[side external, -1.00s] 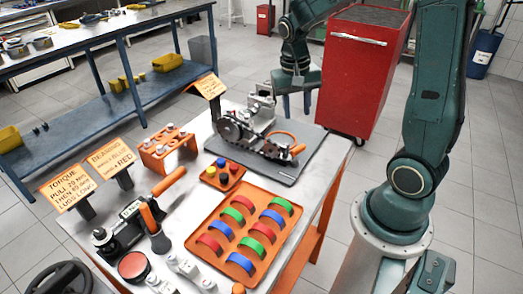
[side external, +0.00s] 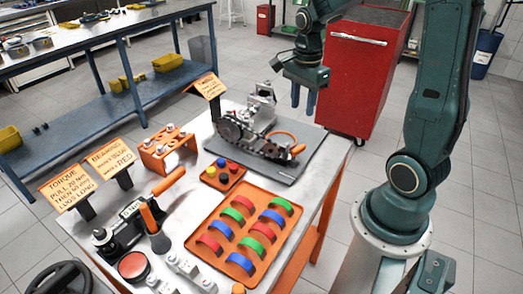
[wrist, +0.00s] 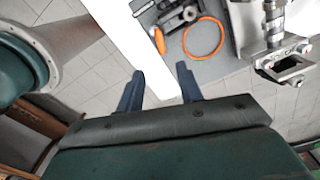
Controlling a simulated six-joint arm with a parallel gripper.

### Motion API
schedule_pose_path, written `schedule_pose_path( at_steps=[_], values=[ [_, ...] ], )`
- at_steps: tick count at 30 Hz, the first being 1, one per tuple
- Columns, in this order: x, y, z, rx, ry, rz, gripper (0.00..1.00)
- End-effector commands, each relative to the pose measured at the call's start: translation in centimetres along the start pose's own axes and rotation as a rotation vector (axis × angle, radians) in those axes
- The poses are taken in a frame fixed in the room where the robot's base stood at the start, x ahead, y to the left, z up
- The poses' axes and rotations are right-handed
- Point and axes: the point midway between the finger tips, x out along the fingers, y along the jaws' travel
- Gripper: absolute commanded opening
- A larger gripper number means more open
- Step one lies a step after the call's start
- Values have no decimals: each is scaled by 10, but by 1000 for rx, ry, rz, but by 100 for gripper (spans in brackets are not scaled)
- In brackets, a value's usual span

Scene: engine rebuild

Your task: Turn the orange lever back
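My gripper (side external: 303,97) hangs in the air beyond the engine plate, in front of the red cabinet. Its two blue fingers are apart with nothing between them, also in the wrist view (wrist: 160,86). A short orange lever (side external: 298,149) is at the right end of the engine assembly (side external: 245,130), beside an orange ring. In the wrist view the orange lever (wrist: 160,41) lies ahead of the fingers, apart from them, left of the orange ring (wrist: 204,38). Longer orange handles (side external: 168,181) are on the black device at the table's left; which lever is meant is not certain.
The dark plate (side external: 285,168) under the engine lies near the table's far right edge. An orange tray (side external: 208,262) of coloured shells and a small tray of coloured caps (side external: 209,180) stand nearer. The red cabinet (side external: 354,90) is behind my gripper.

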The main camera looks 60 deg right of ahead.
Motion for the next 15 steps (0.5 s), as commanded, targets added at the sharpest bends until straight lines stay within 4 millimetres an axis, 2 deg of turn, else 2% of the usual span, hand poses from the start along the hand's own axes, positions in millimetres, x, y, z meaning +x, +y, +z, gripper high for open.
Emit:
schedule_pose_path(
  at_steps=[8,15],
  values=[
    [7,0,0,-2,0,1,36],
    [31,1,0,-3,0,4,36]
  ],
)
